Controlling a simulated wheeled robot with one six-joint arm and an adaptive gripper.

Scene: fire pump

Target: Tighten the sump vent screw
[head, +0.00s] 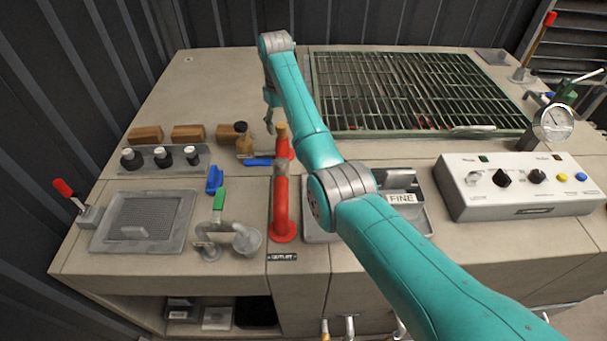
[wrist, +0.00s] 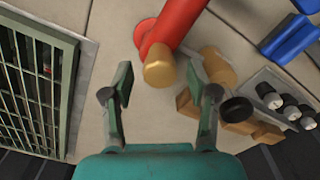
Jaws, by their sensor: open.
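No part is labelled as the sump vent screw, so I cannot tell which one it is. A brass fitting with a black knob (head: 243,143) stands left of the red outlet pipe (head: 282,205). In the wrist view its black knob (wrist: 236,109) is beside the right finger. The red pipe (wrist: 180,22) ends in a brass cap (wrist: 159,66), which appears between and beyond the fingertips. My gripper (head: 270,124) is above the bench, just behind the pipe's top. In the wrist view my gripper (wrist: 167,88) is open, with nothing between its fingers.
A green grating (head: 410,90) covers the back right. Wooden blocks (head: 188,133) and a strip of black-and-white knobs (head: 160,158) are at left. A blue handle (head: 214,180) and green-handled valve (head: 220,205) stand at front. A control box (head: 520,185) is at right. The back left bench is clear.

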